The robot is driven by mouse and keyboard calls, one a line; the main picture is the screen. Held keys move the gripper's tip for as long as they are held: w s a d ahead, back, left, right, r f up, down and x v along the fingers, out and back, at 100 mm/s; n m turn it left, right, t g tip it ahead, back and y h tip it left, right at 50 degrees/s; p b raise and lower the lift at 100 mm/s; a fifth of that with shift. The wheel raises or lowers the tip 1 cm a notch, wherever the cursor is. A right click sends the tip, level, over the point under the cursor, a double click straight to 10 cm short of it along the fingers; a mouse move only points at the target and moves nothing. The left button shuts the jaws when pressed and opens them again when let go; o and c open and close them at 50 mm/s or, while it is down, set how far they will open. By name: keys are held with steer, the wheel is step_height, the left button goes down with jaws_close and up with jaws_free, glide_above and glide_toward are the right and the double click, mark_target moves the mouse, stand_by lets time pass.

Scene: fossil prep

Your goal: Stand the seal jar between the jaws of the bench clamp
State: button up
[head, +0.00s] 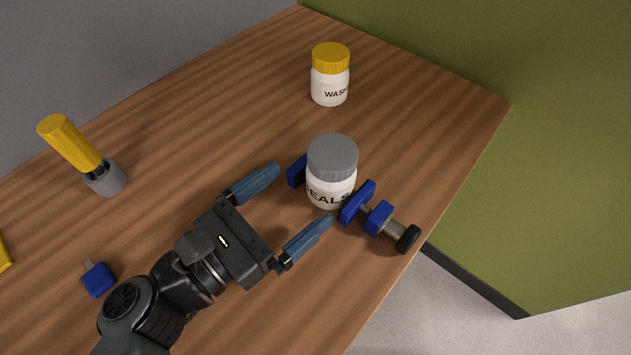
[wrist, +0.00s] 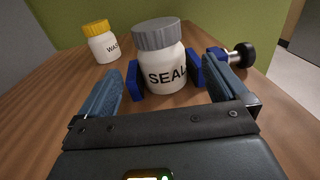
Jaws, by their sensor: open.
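The seal jar (head: 331,175) is white with a grey lid and the label "SEALS". It stands upright between the blue jaws of the bench clamp (head: 357,203); whether the jaws touch it I cannot tell. The jar also shows in the wrist view (wrist: 164,68), with a blue clamp jaw (wrist: 135,80) on its left and another on its right. My gripper (head: 285,202) is open and empty. Its fingertips point at the jar from the near side, with the jar ahead of them. The lower part of the clamp is partly hidden by the jar.
A white jar with a yellow lid (head: 330,76) labelled "WASH" stands farther back. A yellow-handled tool (head: 70,142) stands in a grey holder (head: 106,178) at left. A small blue item (head: 98,280) lies near my arm. The wooden table's right edge is close to the clamp's black knob (head: 408,239).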

steer(key=shift+b+v, duration=0.35)
steer(key=shift+v, duration=1.5)
